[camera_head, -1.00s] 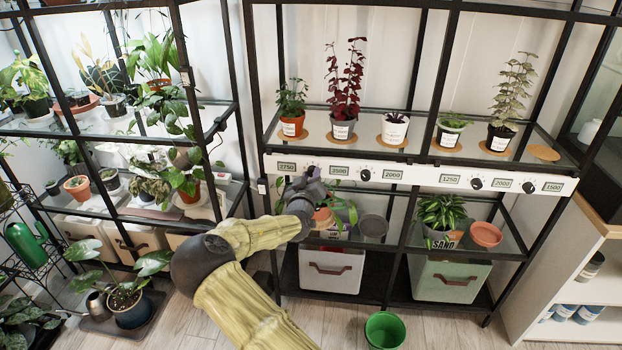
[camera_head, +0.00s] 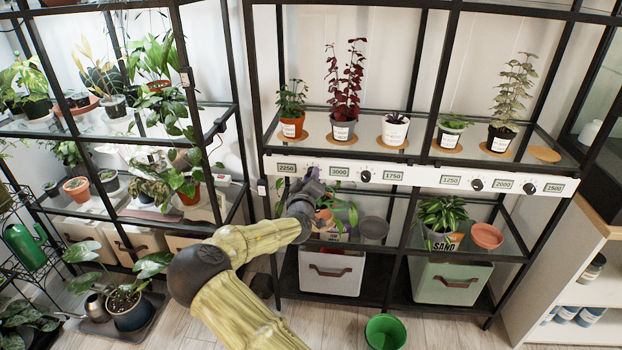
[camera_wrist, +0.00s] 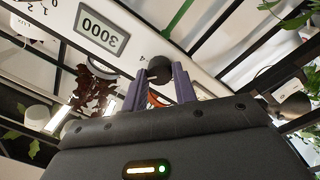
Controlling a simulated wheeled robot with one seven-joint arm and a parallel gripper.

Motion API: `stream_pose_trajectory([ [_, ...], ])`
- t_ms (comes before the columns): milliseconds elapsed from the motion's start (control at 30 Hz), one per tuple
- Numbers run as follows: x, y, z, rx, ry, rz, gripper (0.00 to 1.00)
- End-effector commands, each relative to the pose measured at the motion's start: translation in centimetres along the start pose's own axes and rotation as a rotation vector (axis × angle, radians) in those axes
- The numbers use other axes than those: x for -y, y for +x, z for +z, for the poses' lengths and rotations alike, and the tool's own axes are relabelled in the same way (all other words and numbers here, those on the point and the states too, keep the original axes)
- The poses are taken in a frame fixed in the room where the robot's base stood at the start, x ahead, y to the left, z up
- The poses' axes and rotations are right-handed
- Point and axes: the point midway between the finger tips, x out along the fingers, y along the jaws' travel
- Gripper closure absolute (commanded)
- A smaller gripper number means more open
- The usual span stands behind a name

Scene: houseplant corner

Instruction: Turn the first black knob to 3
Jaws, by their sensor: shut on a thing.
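A white control strip (camera_head: 410,176) runs along the shelf edge, with black knobs and small number displays. My gripper (camera_head: 312,174) is at its left part, in front of the leftmost knob, which it hides in the head view. In the wrist view, the purple fingers of my gripper (camera_wrist: 160,82) are shut on the round black knob (camera_wrist: 158,68). A "4" of its dial shows beside it; the knob's pointer is too unclear to read. The display left of it (camera_head: 287,168) reads 2250; the one to its right (camera_head: 339,171) reads 3000, also seen in the wrist view (camera_wrist: 98,27).
Another black knob (camera_head: 363,176) sits right of the 3000 display, then a 1750 display (camera_head: 393,176). Two more knobs are farther right. Potted plants stand on the shelf above, such as a red-leaved one (camera_head: 341,131). A plant pot and grey pot (camera_head: 374,229) stand below.

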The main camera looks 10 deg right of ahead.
Motion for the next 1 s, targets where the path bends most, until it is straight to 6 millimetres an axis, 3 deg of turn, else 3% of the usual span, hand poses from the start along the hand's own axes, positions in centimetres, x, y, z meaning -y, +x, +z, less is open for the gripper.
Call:
stream_pose_trajectory([
  [33,0.1,0.0,0.0,0.000,0.000,-0.002,0.68],
  [133,0.1,0.0,0.0,0.000,0.001,-0.002,0.50],
  [567,0.1,-0.7,0.0,0.000,0.001,-0.001,0.50],
  [767,0.0,-3.3,-0.1,0.000,0.001,-0.002,0.50],
  [1000,0.1,-7.8,-0.1,0.000,0.001,-0.002,0.50],
])
